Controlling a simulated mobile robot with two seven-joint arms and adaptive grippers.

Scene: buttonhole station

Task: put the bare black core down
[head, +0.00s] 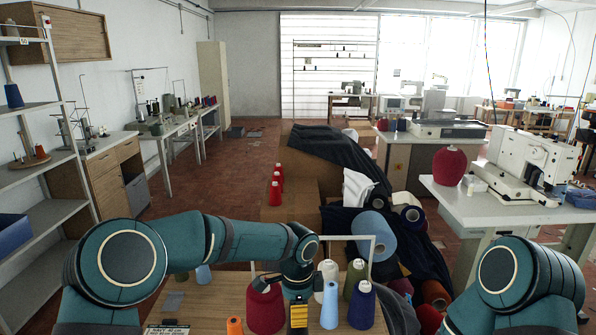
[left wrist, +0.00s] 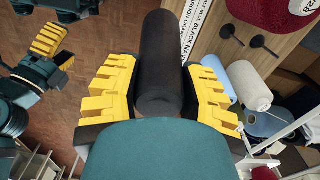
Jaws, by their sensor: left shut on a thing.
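The bare black core (left wrist: 165,60) is a dark cylinder between the yellow fingers of my left gripper (left wrist: 160,90) in the left wrist view. The left gripper is shut on it, with one finger along each side. In the head view my left gripper (head: 298,312) is over the front of the wooden table (head: 205,295), beside a maroon cone; I cannot make out the core there. My right gripper (left wrist: 52,25) shows partly at the upper left of the left wrist view, apart from the core. Its opening is not clear.
A maroon cone (head: 265,308), a light blue cone (head: 329,308), a navy cone (head: 362,308) and an orange cone (head: 235,326) stand near the gripper. Bare black pegs (left wrist: 228,31) and a printed label strip (left wrist: 187,28) are on the wood. The table's left part is mostly clear.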

